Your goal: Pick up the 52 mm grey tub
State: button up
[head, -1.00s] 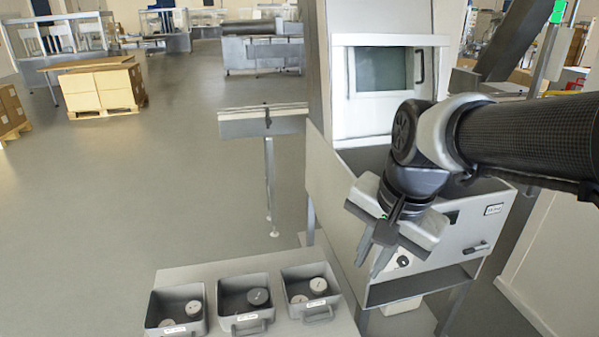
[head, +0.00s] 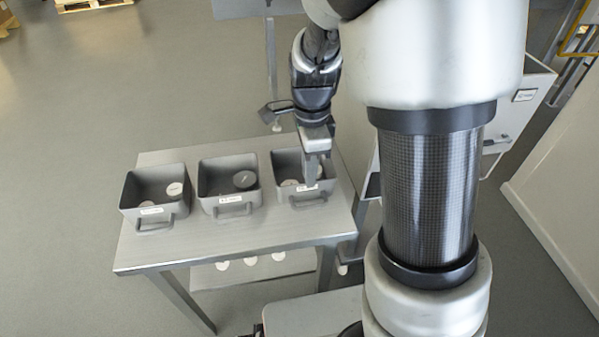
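Three grey open bins stand in a row on a metal table: the left bin (head: 129,190), the middle bin (head: 206,192) and the right bin (head: 282,160). Small round tubs lie in them. A darker grey tub (head: 244,180) is at the back right of the middle bin. A pale tub (head: 175,189) shows in the left bin, and another pale tub (head: 289,183) in the right bin. Sizes and labels are too small to read. My gripper (head: 312,178) points down into the right bin, beside its tubs. Its fingers overlap from this side, so any grip is hidden.
The bins' walls and front handles stand close around the tubs. The table front (head: 190,250) is bare. Several pale round things (head: 250,261) show on a lower shelf. A grey machine (head: 510,120) stands at the right, partly behind my arm.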

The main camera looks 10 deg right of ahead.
aim_at(308, 189)
jog(key=f+b, duration=0.1)
jog(key=f, duration=0.2)
jog(key=f+b, duration=0.1)
jog(key=f, duration=0.3)
jog(key=shift+w+a+f, duration=0.15)
jog(key=shift+w+f, duration=0.05)
jog(key=shift+s, duration=0.1)
grip_shut()
jog(key=shift+r, duration=0.1)
